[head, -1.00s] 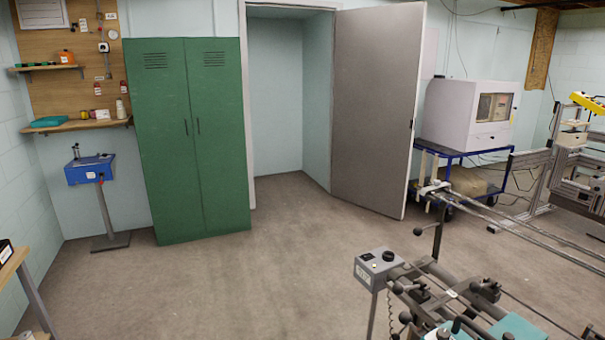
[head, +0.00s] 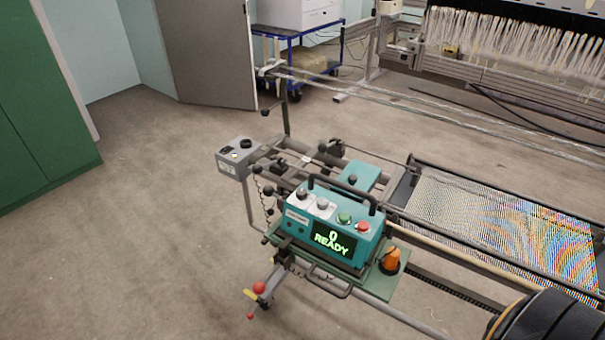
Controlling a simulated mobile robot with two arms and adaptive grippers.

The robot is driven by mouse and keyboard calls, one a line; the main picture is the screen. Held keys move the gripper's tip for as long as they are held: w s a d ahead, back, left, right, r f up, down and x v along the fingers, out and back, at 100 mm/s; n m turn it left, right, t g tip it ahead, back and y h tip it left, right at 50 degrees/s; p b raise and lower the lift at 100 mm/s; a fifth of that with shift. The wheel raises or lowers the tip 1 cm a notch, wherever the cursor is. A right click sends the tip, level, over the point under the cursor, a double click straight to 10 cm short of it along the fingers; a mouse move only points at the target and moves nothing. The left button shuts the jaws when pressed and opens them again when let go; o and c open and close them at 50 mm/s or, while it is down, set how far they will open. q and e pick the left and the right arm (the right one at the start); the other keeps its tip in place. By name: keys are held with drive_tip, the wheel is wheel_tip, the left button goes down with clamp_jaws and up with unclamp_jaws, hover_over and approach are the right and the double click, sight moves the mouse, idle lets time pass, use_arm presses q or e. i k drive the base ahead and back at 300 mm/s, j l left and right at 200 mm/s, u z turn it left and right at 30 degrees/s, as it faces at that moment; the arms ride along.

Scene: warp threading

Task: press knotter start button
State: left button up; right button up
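The knotter (head: 298,235) is a teal control box with a dark carry handle, standing on the frame in the middle of the head view. Nothing touches the box. Neither of my grippers is in view.
An orange spool (head: 391,258) stands on a green plate right of the knotter. A grey switch box (head: 236,158) is at its back left. Warp threads (head: 500,220) stretch to the right. A dark rounded part cuts into the bottom right corner. Floor at left is clear.

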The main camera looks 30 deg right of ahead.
sight(343, 217)
drive_tip(key=z, duration=1.2)
